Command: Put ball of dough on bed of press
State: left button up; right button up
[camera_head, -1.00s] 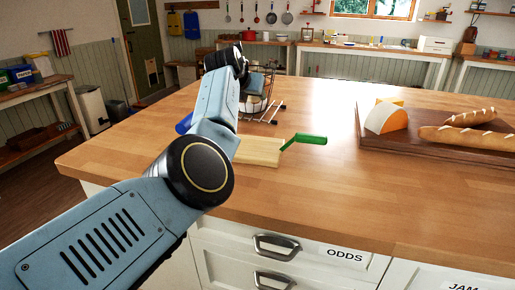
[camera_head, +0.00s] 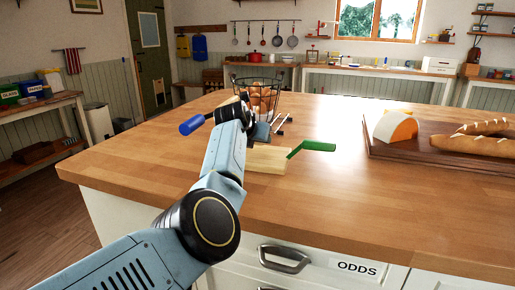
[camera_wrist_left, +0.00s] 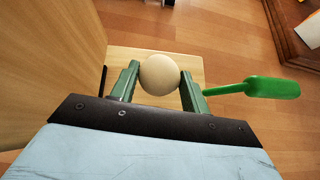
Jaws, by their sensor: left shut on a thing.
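In the left wrist view my left gripper (camera_wrist_left: 160,74) is shut on the pale round ball of dough (camera_wrist_left: 159,72), one finger on each side. The ball appears over the wooden bed (camera_wrist_left: 196,62) of the press; whether it touches is unclear. A green handle (camera_wrist_left: 271,88) extends right from the bed. A large wooden panel (camera_wrist_left: 50,60), seemingly the press's raised lid, stands close at left. In the head view the bed (camera_head: 268,162), green handle (camera_head: 318,146) and a blue handle (camera_head: 192,126) show around my wrist. My arm hides the dough there. My right gripper is not in view.
A wire basket (camera_head: 262,84) of brown eggs stands behind the press. A dark board (camera_head: 385,150) with cheese (camera_head: 396,127) and bread loaves (camera_head: 475,143) lies at right. The island top (camera_head: 330,195) is clear in front and between them.

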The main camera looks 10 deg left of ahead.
pick_arm(q)
notch_tip(320, 180, down, 3)
jog(key=shift+r, duration=0.15)
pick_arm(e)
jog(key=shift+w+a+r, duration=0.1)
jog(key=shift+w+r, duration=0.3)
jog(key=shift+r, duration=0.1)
pick_arm(q)
jog(key=shift+b, duration=0.3)
jog(key=o, duration=1)
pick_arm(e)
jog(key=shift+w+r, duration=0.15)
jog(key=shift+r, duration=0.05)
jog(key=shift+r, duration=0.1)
